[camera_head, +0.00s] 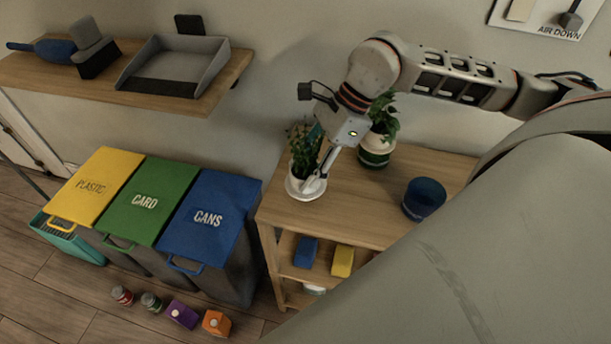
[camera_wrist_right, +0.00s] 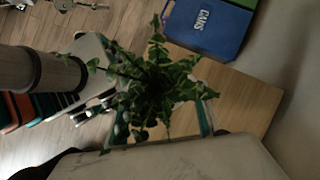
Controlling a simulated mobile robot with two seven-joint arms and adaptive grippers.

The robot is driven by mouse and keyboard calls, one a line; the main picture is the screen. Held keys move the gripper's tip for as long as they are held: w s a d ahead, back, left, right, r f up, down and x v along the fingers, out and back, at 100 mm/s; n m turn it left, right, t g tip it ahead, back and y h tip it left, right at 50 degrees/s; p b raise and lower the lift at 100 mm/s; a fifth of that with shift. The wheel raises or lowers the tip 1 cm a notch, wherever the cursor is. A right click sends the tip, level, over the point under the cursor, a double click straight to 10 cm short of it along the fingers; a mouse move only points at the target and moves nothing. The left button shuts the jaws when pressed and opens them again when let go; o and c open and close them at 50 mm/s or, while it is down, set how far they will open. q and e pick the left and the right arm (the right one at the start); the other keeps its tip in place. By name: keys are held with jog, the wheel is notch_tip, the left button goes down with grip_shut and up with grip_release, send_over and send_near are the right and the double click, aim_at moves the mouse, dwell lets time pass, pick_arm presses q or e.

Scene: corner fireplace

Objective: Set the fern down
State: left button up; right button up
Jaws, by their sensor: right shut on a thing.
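The fern (camera_head: 303,148), a leafy green plant in a white pot, is at the back left of the wooden shelf unit's top (camera_head: 345,209). A white rim, perhaps a saucer, shows around the pot's base; I cannot tell whether the pot rests on it or hangs just above. My right gripper (camera_head: 317,175) reaches down from the upper right and is shut on the potted fern. In the right wrist view the fern's leaves (camera_wrist_right: 155,88) fill the middle and hide the pot, with teal finger pads on either side. My left gripper is not in view.
A second potted plant (camera_head: 375,150) stands close to the right. Blue and yellow items are on the shelf below. The CANS bin (camera_head: 212,217) stands left of the unit. The unit's top is clear in the front middle.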

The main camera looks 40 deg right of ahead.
aim_at(305, 178)
notch_tip(305, 178, down, 3)
jog(key=shift+r, duration=0.1)
jog(key=o, duration=1.3)
jog(key=shift+c, duration=0.2)
